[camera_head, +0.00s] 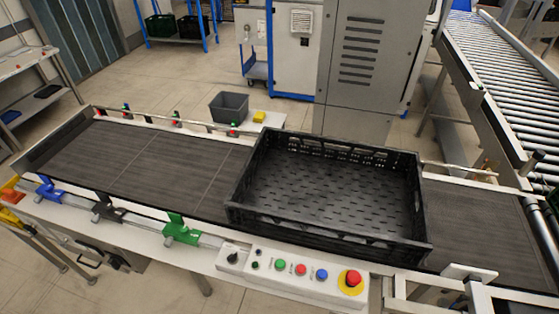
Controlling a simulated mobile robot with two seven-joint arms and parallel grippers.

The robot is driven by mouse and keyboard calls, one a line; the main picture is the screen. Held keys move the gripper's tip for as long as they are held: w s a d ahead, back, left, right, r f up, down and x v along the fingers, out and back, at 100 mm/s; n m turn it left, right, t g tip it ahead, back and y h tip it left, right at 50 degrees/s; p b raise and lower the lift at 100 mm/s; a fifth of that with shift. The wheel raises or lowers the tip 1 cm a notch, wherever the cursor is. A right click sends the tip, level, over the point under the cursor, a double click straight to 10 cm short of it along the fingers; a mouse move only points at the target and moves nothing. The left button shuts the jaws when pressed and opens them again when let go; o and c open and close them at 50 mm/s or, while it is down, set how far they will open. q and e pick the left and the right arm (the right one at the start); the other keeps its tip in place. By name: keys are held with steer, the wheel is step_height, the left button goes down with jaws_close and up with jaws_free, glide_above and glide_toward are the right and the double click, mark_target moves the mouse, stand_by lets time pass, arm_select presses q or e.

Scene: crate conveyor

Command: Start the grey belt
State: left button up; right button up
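The grey belt (140,157) runs across the view from the left end to the right. A black, empty crate (330,247) sits upright on it, right of the middle. A control box (312,288) is fixed at the near edge, below the crate. It carries a black rotary knob (232,257), a small black button, a green button (280,265), a red button (301,269), a blue button (321,274) and a red mushroom button (353,278) on a yellow ring. Neither of my grippers shows. I cannot tell whether the belt is moving.
Blue, black and green brackets (181,229) line the near rail. A grey bin (229,107) and a yellow block (259,118) stand behind the belt. A grey cabinet (356,85) rises beyond the crate. A roller conveyor (500,65) lies at the right. The left belt is clear.

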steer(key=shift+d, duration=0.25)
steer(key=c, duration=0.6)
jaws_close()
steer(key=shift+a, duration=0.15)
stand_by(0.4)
